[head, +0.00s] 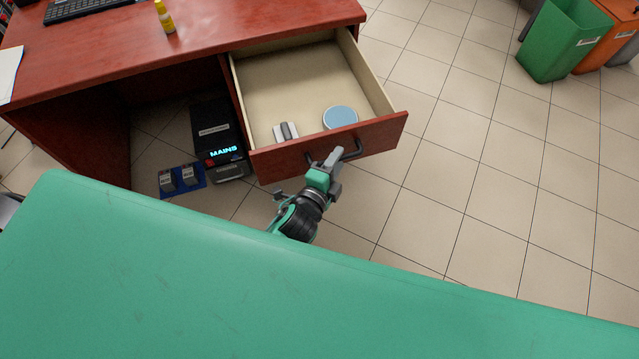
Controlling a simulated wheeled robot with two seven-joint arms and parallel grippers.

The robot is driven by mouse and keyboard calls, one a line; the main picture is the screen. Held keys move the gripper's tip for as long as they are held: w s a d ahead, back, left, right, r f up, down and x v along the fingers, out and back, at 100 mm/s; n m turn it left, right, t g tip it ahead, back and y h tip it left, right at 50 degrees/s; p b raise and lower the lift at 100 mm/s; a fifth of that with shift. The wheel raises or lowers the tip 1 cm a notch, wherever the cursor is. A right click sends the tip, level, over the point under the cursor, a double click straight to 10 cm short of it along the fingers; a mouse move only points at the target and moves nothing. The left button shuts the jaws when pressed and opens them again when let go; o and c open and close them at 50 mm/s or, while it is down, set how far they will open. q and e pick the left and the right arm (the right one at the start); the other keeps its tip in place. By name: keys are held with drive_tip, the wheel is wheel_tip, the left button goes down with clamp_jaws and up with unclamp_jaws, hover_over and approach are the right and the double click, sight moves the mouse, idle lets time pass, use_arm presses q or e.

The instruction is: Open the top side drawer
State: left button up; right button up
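The top side drawer (300,75) of the red-brown desk is pulled well out, and its pale inside shows. Its dark bar handle (352,152) is on the red-brown front panel (385,133). My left gripper (334,157) is at the middle of the handle, its fingers close together across the bar, and looks shut on it. The fingers hide part of the bar. Inside the drawer, near the front, lie a round light-blue tin (340,117) and a small grey and white object (285,131). My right gripper is not in view.
The desk top (220,28) holds a yellow bottle (164,17), a keyboard (85,8) and paper (8,72). A black box marked MAINS (215,130) stands under the desk, beside a blue mat (182,181). Green (562,45) and orange bins stand at right; tiled floor between is clear.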

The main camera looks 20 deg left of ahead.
use_arm(q)
drive_tip(key=v, duration=1.2)
drive_tip(key=shift+b, duration=0.3)
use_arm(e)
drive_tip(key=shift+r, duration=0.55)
use_arm(q)
drive_tip(key=shift+s+a+f, duration=0.1)
drive_tip(key=shift+f, duration=0.05)
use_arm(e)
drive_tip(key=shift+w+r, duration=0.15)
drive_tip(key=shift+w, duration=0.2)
